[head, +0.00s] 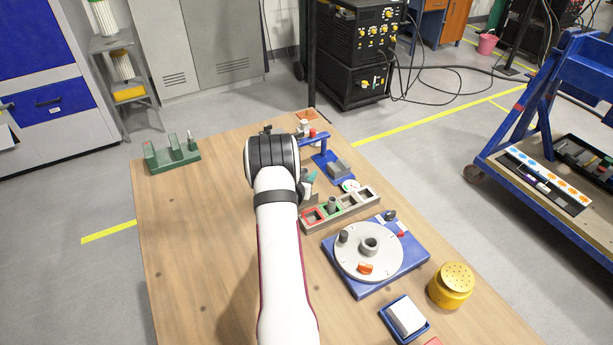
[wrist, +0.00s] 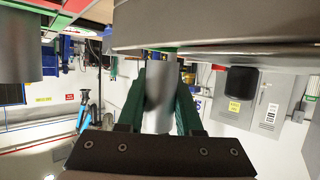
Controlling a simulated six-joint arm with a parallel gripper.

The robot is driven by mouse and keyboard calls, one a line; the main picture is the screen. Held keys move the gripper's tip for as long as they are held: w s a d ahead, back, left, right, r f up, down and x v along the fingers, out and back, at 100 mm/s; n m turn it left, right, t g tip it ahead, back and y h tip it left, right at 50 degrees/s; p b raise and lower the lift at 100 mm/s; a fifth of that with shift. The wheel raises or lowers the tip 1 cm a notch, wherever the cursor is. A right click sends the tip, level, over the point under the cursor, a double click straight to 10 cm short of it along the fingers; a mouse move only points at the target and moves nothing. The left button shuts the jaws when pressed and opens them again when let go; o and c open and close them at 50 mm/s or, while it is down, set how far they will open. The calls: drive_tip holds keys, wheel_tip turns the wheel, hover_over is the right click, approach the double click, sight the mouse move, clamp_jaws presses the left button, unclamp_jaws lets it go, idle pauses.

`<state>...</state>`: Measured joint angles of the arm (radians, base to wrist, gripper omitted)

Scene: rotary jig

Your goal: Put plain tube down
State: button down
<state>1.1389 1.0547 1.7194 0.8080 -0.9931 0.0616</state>
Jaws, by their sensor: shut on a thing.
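My gripper (wrist: 158,78) has dark green fingers and is shut on a plain grey tube (wrist: 159,104) in the wrist view. In the head view my arm hides most of the gripper and the held tube; only a teal bit shows left of the sorting tray. The tray (head: 356,213) has compartments with red, green and pale rims. A grey tube (head: 332,204) stands in the green-rimmed one. In the wrist view a grey-brown wall is close to the held tube; I cannot tell whether they touch. A second grey cylinder (wrist: 22,62) shows at the left.
A blue-based jig with a round turntable (head: 350,263) stands right of my arm. A yellow perforated pot (head: 452,286) and a blue tray with a white block (head: 406,316) are nearer. A green stand (head: 172,156) is at the far left.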

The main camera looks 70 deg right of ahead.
drive_tip(key=shift+f, duration=0.3)
drive_tip(key=shift+f, duration=0.2)
drive_tip(key=c, duration=0.6)
unclamp_jaws()
